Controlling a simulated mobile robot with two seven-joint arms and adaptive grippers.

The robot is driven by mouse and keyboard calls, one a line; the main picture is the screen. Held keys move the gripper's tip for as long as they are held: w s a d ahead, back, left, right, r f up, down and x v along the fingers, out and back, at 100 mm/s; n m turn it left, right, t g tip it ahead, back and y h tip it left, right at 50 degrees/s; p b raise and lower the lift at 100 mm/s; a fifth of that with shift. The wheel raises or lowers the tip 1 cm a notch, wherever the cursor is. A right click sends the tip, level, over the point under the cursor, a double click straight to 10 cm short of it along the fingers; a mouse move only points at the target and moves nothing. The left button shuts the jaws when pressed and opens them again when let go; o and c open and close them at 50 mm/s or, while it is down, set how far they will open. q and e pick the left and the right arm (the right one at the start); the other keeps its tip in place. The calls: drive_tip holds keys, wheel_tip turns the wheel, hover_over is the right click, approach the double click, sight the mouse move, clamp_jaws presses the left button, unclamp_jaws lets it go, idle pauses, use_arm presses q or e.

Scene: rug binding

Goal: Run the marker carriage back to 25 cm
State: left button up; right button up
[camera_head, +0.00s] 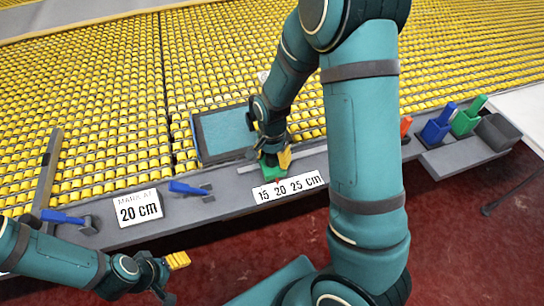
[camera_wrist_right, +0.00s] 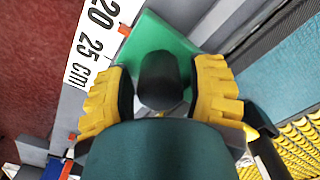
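The green marker carriage (camera_head: 268,172) sits on the rail behind the white 15-20-25 cm scale (camera_head: 290,187), towards the scale's left half. In the right wrist view the green carriage (camera_wrist_right: 196,45) carries a black knob (camera_wrist_right: 160,80). A red pointer (camera_wrist_right: 125,30) shows at the scale edge near the 20. My right gripper (camera_head: 277,158) is over the carriage. Its yellow fingers (camera_wrist_right: 162,95) stand either side of the knob, with narrow gaps showing. My left gripper (camera_head: 170,276) hangs in front of the bench, away from the carriage; its finger gap is unclear.
A "MARK AT 20 cm" sign (camera_head: 138,207) stands on the grey bench beside blue-handled clamps (camera_head: 188,188). A blue-grey panel (camera_head: 226,132) lies behind the rail. Blue (camera_head: 438,124) and green (camera_head: 467,118) tools stand at the right. Yellow rollers fill the back.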

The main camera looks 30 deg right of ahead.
clamp_jaws()
drive_tip(key=shift+s+d, duration=0.2)
drive_tip(key=shift+d, duration=0.65)
drive_tip(key=shift+s+d, duration=0.2)
drive_tip(key=shift+d, duration=0.7)
drive_tip(key=shift+s+d, duration=0.2)
drive_tip(key=shift+d, duration=0.65)
drive_tip(key=shift+o, duration=2.4)
unclamp_jaws()
drive_tip(key=shift+s+d, duration=0.1)
drive_tip(key=shift+d, duration=0.05)
drive_tip(key=shift+r, duration=0.25)
wheel_tip(320, 180, up, 12)
drive_tip(key=shift+f, duration=0.25)
